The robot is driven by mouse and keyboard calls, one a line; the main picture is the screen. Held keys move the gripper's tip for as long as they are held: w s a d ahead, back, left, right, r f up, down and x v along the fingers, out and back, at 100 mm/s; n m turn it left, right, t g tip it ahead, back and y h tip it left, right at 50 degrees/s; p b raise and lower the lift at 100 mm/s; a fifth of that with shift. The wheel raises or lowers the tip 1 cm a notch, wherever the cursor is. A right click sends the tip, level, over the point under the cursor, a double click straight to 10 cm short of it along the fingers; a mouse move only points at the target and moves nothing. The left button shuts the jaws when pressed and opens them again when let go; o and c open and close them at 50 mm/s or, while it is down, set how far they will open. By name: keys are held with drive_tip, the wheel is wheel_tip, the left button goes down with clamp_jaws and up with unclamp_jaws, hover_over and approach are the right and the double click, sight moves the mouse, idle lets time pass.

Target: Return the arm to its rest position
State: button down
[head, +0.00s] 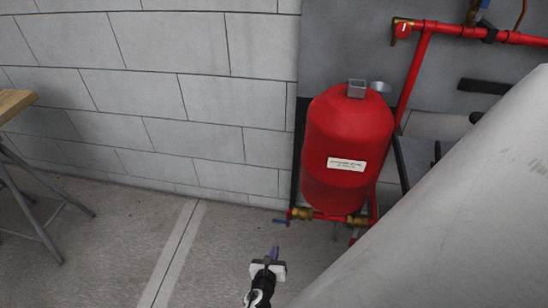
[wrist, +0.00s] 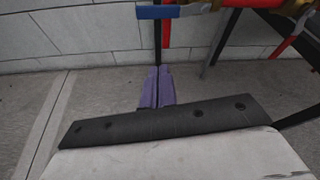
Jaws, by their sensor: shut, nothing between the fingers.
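My gripper (head: 275,253) is low in the middle of the head view, over the concrete floor and in front of the red tank. Its purple fingers (wrist: 156,87) show together in the wrist view, shut with nothing between them. The fingers point toward the pipework under the tank. In the wrist view a blue valve handle (wrist: 158,12) is beyond the fingertips, with a gap between them in the picture. My arm comes up from the bottom edge of the head view.
A large grey surface (head: 460,210) fills the right side. A wooden-topped table (head: 15,104) is at the left edge.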

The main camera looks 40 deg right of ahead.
drive_tip(key=shift+s+a+r, duration=0.1)
drive_tip(key=shift+s+a, duration=0.1)
